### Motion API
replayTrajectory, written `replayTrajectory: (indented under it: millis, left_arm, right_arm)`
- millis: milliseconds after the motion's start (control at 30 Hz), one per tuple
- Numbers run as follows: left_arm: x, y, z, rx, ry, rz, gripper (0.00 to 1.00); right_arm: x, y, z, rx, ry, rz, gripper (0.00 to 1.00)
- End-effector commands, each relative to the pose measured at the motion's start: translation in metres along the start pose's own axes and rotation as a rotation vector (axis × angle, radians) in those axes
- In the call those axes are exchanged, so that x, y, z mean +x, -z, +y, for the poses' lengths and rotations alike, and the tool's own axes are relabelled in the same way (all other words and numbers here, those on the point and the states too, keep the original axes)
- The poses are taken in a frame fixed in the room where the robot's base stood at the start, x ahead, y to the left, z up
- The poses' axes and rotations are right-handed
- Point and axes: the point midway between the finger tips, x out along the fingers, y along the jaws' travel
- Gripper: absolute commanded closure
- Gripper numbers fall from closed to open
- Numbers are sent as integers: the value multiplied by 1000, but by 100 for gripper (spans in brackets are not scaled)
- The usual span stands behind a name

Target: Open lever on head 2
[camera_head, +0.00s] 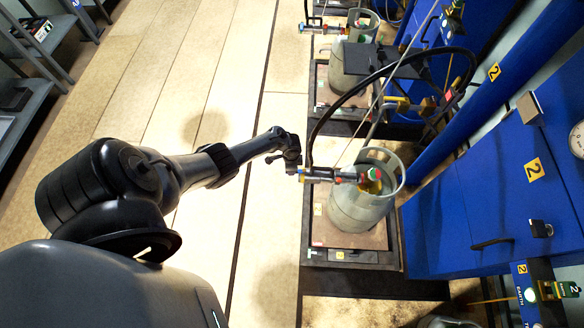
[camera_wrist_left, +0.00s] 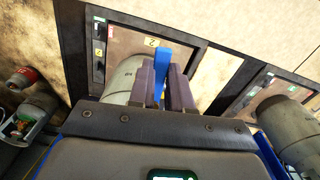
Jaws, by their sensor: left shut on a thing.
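My left gripper (camera_head: 293,163) is at the left end of the filling head (camera_head: 322,175), which lies across the top of the nearest grey gas cylinder (camera_head: 357,207). In the left wrist view, the two dark fingers of my left gripper (camera_wrist_left: 162,88) are shut on an upright blue lever (camera_wrist_left: 161,64). The cylinder (camera_wrist_left: 122,78) shows beside and below the fingers there. A yellow label with a 2 (camera_wrist_left: 152,42) is on the scale behind the lever. The rest of the head is mostly hidden by my gripper in that view. My right gripper is not in view.
The cylinder stands on a scale platform (camera_head: 328,236). A black hose (camera_head: 318,120) arches above the head. Another cylinder (camera_head: 352,75) on a scale is farther back. Blue cabinets (camera_head: 478,190) line the right. The pale floor (camera_head: 215,100) on the left is clear.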

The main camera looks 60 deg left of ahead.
Motion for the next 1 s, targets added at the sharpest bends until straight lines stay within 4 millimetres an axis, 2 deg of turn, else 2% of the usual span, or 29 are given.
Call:
replayTrajectory:
  millis: [300,800,833,1000]
  left_arm:
    - [1,0,-6,108,1,-1,100]
    - [1,0,-7,126,1,-1,100]
    - [1,0,-7,126,1,-1,78]
    - [1,0,-7,125,0,-1,55]
  right_arm:
    - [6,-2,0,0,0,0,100]
    - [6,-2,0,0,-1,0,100]
    - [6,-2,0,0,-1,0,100]
    - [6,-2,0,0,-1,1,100]
